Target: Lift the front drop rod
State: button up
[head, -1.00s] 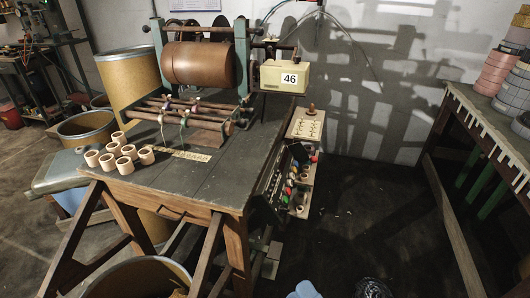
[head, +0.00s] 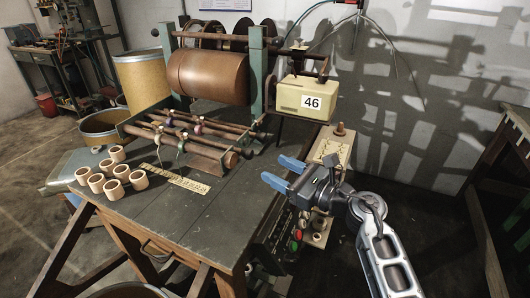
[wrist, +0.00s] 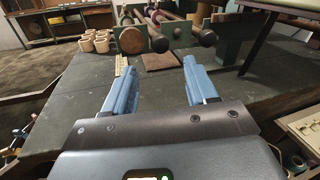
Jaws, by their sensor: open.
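The front drop rod (head: 208,149) is a brown bar across the near side of the winding machine, low over the bench. A second rod (head: 225,131) runs behind it. In the wrist view several round rod ends show beyond the fingers, a wide brown one (wrist: 131,41) nearest; I cannot tell surely which end belongs to which rod. My gripper (head: 278,172) has blue fingers, spread open and empty. It hangs over the bench's right side, apart from the rods and right of them. In the wrist view my gripper (wrist: 157,77) points toward the rod ends.
Several pale cups (head: 113,178) stand at the bench's left. A ruler strip (head: 183,179) lies before the rods. The bench front (head: 200,220) is clear.

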aim_at(252, 156)
jog(key=shift+x, duration=3.85)
grip_shut()
